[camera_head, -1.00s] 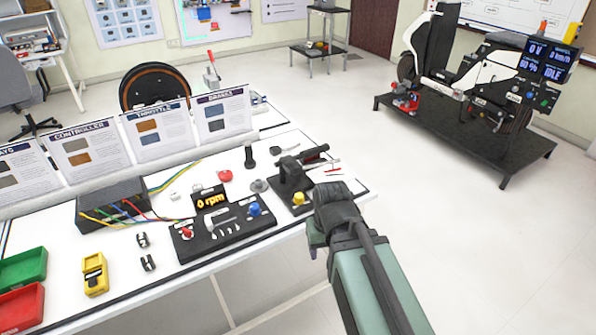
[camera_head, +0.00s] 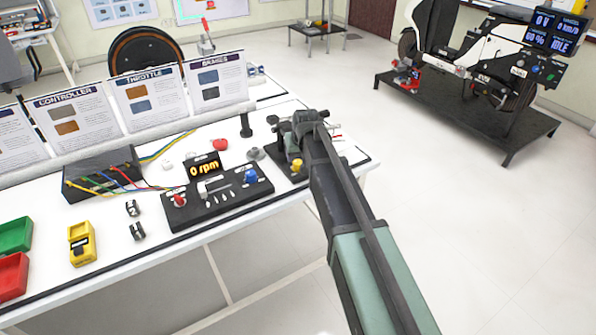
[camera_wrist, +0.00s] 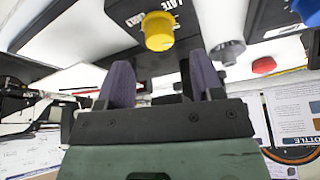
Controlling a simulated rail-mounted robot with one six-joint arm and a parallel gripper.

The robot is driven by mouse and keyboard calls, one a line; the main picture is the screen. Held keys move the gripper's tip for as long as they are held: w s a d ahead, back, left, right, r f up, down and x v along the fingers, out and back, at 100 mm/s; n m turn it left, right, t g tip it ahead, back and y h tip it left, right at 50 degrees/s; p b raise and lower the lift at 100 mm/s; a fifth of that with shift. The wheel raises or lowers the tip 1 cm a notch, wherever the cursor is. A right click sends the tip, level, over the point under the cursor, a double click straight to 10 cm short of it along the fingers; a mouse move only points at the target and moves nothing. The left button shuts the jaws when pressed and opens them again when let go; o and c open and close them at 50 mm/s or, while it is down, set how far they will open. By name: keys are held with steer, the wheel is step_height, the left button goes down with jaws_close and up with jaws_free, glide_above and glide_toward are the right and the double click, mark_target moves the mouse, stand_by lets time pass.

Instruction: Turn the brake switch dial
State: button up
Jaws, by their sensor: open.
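The yellow dial (camera_head: 297,165) stands on the black brake switch base (camera_head: 284,172) near the right end of the white table. In the wrist view the yellow dial (camera_wrist: 158,31) is a round knob near the top, with white lettering beside it. My gripper (camera_wrist: 160,62) is open, with its two purple-grey fingers apart and nothing held between them. The dial appears just beyond the fingertips, roughly centred on the gap; I cannot tell whether they touch it. In the head view my arm's end covers part of the base and the lever behind it, and the fingers are hidden.
A red button (camera_head: 220,144), a grey knob (camera_head: 256,153) and a black upright post (camera_head: 246,125) stand nearby.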

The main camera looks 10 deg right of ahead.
mark_target(298, 162)
steer(key=b+x, duration=0.3)
steer(key=x, duration=0.2)
steer(key=shift+f, duration=0.25)
steer(key=shift+r, duration=0.15)
steer(key=c, duration=0.9)
steer(key=shift+s+m+h, duration=0.1)
steer(key=shift+m+h, duration=0.6)
steer(key=shift+m, duration=0.8)
steer(key=o, duration=0.9)
